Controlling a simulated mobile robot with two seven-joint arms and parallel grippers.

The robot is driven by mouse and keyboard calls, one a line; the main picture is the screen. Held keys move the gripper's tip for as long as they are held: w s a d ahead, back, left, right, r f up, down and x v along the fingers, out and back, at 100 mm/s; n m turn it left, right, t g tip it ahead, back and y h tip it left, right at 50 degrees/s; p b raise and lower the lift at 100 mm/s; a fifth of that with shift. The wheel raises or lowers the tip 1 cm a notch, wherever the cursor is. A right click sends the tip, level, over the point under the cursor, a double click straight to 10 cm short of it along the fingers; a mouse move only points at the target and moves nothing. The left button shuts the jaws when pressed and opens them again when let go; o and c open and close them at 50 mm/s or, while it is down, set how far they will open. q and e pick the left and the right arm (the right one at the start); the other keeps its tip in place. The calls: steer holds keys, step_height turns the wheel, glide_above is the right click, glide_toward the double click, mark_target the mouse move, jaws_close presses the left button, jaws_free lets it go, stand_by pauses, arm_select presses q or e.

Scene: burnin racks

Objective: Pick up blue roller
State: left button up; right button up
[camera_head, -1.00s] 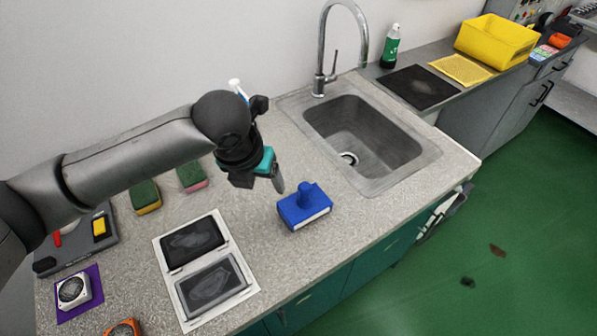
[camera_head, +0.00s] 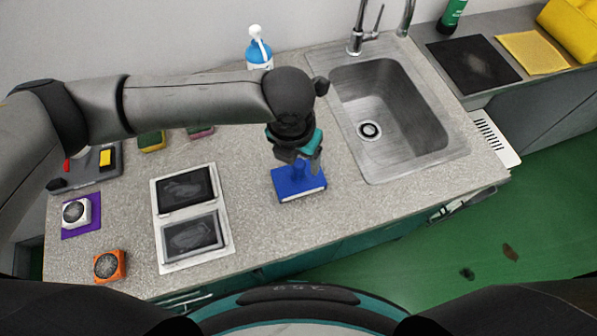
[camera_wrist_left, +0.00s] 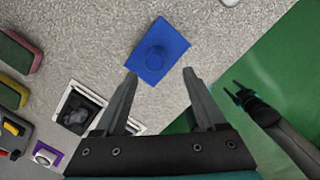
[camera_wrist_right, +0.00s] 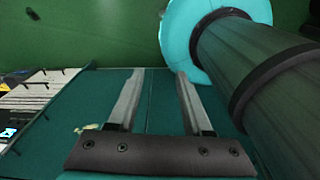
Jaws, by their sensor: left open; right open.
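The blue roller (camera_head: 298,186) is a blue block with a round knob on top, resting on the speckled counter left of the sink. My left gripper (camera_head: 306,160) is just above it in the head view and hides part of its knob. In the left wrist view the blue roller (camera_wrist_left: 157,52) lies beyond the open fingertips of my left gripper (camera_wrist_left: 160,74), with nothing between the fingers. My right gripper (camera_wrist_right: 156,74) is open and empty in its own wrist view, facing teal panels and the green floor.
A steel sink (camera_head: 447,150) with a tap is to the right. A white board (camera_head: 226,238) with two dark panels lies left of the roller. A blue bottle (camera_head: 259,54) stands behind my left arm. An orange item (camera_head: 110,265) lies front left. Counter around the roller is clear.

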mark_target(298, 164)
arm_select(q)
step_height(298, 164, down, 2)
steer(key=shift+w+d+f, duration=0.1)
steer(key=shift+w+d, duration=0.05)
steer(key=shift+w+f, duration=0.25)
steer(key=shift+f, duration=0.6)
steer(key=shift+w+f, duration=0.2)
steer(key=shift+f, duration=0.7)
steer(key=shift+w+f, duration=0.25)
steer(key=shift+f, duration=0.6)
steer(key=shift+c, duration=0.2)
jaws_close()
